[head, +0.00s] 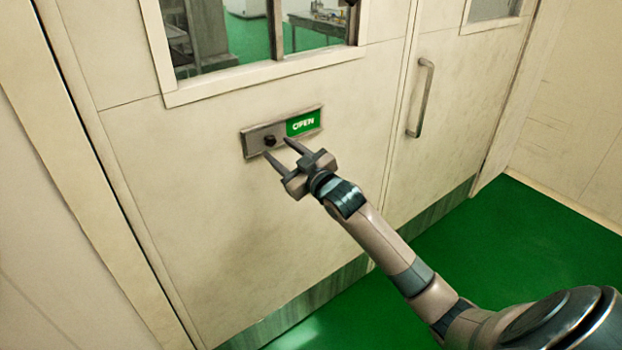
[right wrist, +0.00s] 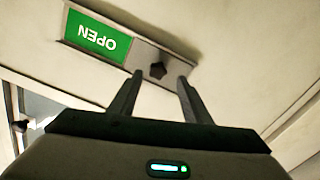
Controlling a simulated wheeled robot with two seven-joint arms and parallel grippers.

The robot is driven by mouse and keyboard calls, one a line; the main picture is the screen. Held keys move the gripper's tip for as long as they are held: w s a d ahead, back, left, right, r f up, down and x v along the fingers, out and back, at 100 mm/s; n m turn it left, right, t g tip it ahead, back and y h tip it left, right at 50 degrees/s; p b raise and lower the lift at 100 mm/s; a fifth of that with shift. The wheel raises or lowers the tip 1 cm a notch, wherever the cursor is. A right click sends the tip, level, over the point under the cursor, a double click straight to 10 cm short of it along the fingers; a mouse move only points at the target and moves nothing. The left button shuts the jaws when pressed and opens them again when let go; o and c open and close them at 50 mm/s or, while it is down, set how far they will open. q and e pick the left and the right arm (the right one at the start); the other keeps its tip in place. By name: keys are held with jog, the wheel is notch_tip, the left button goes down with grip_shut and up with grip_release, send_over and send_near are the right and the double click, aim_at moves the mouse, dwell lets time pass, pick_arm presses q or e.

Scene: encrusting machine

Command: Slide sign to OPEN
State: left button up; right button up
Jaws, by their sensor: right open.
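The sliding sign (head: 263,139) is a grey plate with a dark knob (head: 270,140), mounted on the cream door below its window. Its right part shows a green panel (head: 303,123) reading OPEN. In the right wrist view the green panel (right wrist: 97,36) appears upside down, with the knob (right wrist: 157,70) beside it. My right gripper (head: 277,147) is open, its fingers pointing at the sign with the knob between the two fingertips in the picture. Whether a finger touches the knob I cannot tell. My left gripper is not in view.
The cream door (head: 200,180) has a window (head: 255,35) above the sign. A second door to the right has a metal handle (head: 420,97). The green floor (head: 500,240) is clear at the right.

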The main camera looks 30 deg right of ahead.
jog(key=s+b, duration=0.3)
jog(key=s, duration=1)
jog(key=shift+s+d+b, duration=0.15)
jog(key=shift+d+b, duration=0.15)
jog(key=shift+d, duration=0.1)
